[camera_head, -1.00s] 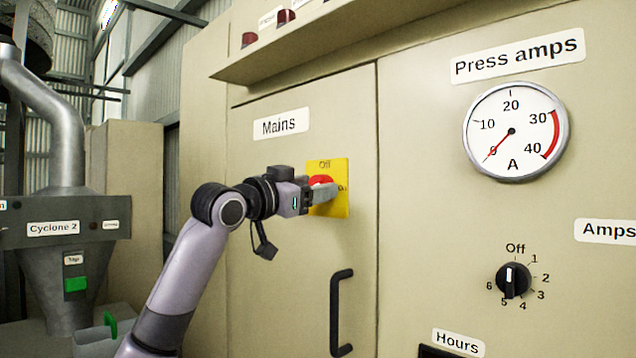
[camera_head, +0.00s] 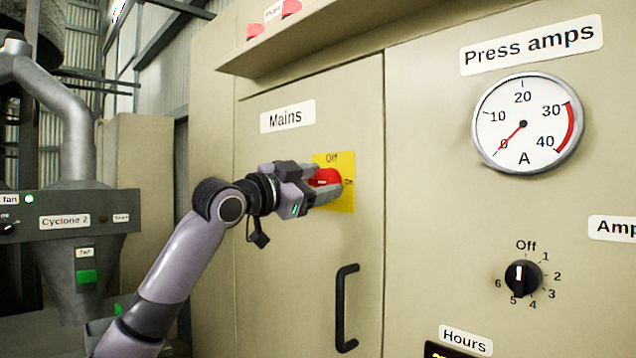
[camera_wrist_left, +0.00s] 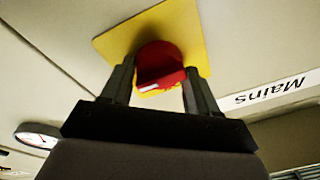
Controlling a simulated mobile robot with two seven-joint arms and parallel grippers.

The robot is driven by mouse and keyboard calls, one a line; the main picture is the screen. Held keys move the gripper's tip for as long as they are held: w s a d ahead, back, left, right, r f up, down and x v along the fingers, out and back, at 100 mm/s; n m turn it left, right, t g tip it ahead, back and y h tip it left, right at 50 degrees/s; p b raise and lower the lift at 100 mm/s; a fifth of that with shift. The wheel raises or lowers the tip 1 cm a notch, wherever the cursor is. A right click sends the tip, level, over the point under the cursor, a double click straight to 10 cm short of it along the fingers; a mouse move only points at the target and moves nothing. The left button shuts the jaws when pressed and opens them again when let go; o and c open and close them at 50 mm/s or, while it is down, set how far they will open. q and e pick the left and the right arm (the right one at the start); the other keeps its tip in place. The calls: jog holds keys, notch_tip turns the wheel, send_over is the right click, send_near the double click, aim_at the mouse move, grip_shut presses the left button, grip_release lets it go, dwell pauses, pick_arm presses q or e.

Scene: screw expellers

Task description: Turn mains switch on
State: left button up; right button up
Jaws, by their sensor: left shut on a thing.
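The red mains switch knob (camera_head: 328,177) sits on a yellow plate (camera_head: 346,201) marked "Off" at the top and "On" at the right, below the "Mains" label (camera_head: 288,116). My left gripper (camera_head: 322,183) is shut on the knob, one finger above it and one below, partly hiding it. In the left wrist view the red knob (camera_wrist_left: 160,62) lies between the two fingers, with a white mark on its edge; the yellow plate (camera_wrist_left: 115,42) is behind it. My right gripper is not in view.
A black door handle (camera_head: 343,308) stands out below the switch. An overhanging ledge with lit red lamps (camera_head: 291,8) is above. The press amps dial (camera_head: 527,124) reads near 0. A black selector knob (camera_head: 523,278) is at the right. The cyclone 2 unit (camera_head: 66,222) stands left.

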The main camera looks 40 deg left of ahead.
pick_arm(q)
jog(key=shift+d+f, duration=0.15)
jog(key=o, duration=1.4)
jog(key=s+b, duration=0.1)
jog(key=s, duration=0.1)
jog(key=s+b, duration=0.1)
jog(key=s, duration=0.1)
jog(key=s+b, duration=0.1)
jog(key=s, duration=0.2)
jog(key=shift+a+f, duration=0.25)
jog(key=shift+f, duration=0.15)
